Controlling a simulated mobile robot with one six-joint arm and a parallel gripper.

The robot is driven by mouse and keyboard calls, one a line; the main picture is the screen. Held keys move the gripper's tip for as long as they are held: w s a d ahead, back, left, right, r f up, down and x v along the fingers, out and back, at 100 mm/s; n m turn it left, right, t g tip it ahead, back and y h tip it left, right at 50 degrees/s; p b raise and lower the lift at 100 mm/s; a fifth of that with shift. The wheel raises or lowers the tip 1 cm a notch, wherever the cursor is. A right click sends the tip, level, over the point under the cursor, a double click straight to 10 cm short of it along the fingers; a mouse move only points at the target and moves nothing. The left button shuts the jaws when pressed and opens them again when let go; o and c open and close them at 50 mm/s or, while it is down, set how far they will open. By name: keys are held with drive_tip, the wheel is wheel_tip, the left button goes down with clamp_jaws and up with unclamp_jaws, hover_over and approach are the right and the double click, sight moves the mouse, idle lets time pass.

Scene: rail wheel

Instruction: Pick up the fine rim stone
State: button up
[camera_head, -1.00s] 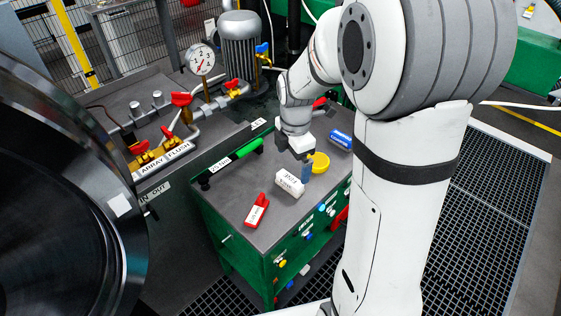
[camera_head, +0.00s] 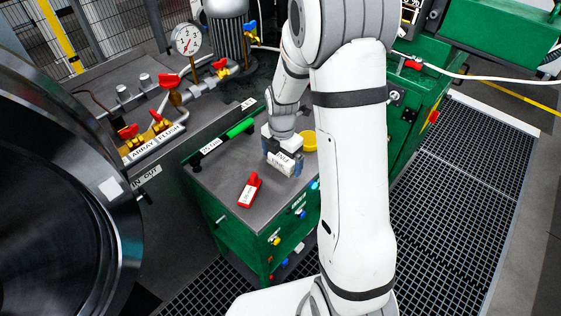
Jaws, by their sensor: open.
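The fine rim stone is a white block (camera_head: 280,167) with black lettering that partly reads "FINE", lying on the grey top of the green cart. My gripper (camera_head: 283,158) is down over the stone and open. One dark finger shows at the stone's left end and one at its right end. I cannot tell whether either finger touches the stone. The gripper body hides the stone's back part.
Valves and a gauge (camera_head: 187,39) stand left. A large dark wheel (camera_head: 60,200) fills the left edge.

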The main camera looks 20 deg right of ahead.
sight(282, 157)
drive_tip(key=c, duration=1)
drive_tip(key=shift+c, duration=0.2)
wheel_tip(282, 157, up, 10)
drive_tip(key=shift+r, duration=0.1)
drive_tip(key=o, duration=0.6)
drive_tip(key=c, duration=0.4)
